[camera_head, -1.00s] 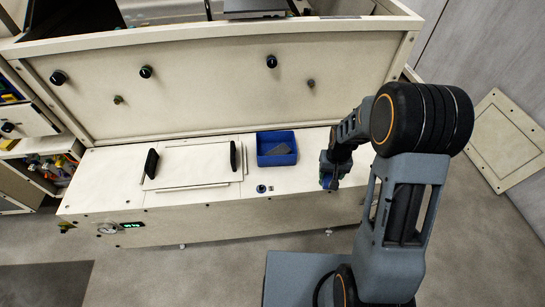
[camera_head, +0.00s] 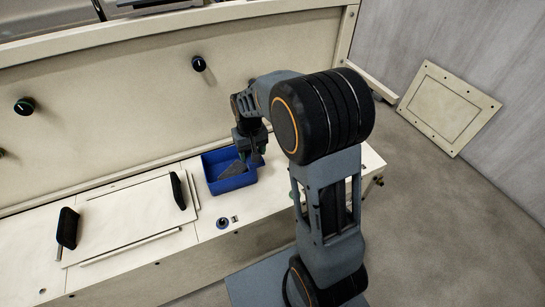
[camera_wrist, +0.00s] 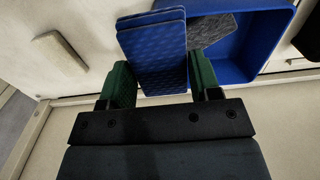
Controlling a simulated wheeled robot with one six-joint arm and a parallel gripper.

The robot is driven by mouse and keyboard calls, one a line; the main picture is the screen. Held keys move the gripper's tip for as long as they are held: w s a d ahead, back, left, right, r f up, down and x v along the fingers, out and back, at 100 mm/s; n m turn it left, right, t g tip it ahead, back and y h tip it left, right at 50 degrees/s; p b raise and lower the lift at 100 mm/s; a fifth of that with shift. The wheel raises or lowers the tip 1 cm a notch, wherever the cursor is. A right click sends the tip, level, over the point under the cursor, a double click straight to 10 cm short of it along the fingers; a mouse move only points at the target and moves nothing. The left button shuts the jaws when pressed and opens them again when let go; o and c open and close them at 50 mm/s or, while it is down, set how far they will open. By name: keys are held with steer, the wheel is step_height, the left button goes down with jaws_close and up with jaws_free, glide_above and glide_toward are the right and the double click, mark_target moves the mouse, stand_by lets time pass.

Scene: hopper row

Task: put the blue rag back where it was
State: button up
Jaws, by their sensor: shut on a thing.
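The blue rag (camera_wrist: 152,58) is a folded, layered, textured blue pad in the wrist view. My gripper (camera_wrist: 160,82) is shut on it, with a green finger on each side. In the head view my gripper (camera_head: 251,152) is over the right side of a blue bin (camera_head: 209,182), and the rag is mostly hidden there. In the wrist view the rag overlaps the left edge of the bin (camera_wrist: 272,48). I cannot tell whether it touches the bin. A grey flat piece (camera_head: 232,171) lies in the bin; it also shows in the wrist view (camera_wrist: 212,29).
The bin stands on a cream bench top (camera_head: 345,170). Left of it is a cover plate (camera_head: 120,222) with two black handles. A panel with dark knobs (camera_head: 199,64) rises behind. Clear bench top lies right of the bin. A loose panel (camera_head: 447,108) leans at the far right.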

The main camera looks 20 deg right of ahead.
mark_target(275, 161)
steer(key=w+d+f, duration=0.1)
steer(key=d+f, duration=0.1)
steer(key=d, duration=0.1)
steer(key=w+d+f, duration=0.1)
steer(key=d+f, duration=0.1)
steer(key=w+d+f, duration=0.2)
steer(key=d, duration=0.1)
steer(key=shift+w+d+f+b, duration=0.1)
steer(key=shift+d+f+b, duration=0.25)
steer(key=shift+f+b, duration=0.05)
steer(key=shift+w+d+f, duration=0.2)
steer(key=shift+d+f, duration=0.2)
steer(key=shift+f, duration=0.1)
steer(key=shift+w+d+f, duration=0.15)
steer(key=shift+d+f, duration=0.2)
steer(key=shift+f, duration=0.15)
steer(key=shift+f+b, duration=0.35)
steer(key=shift+f, duration=1.2)
steer(key=shift+f, duration=0.1)
steer(key=o, duration=1)
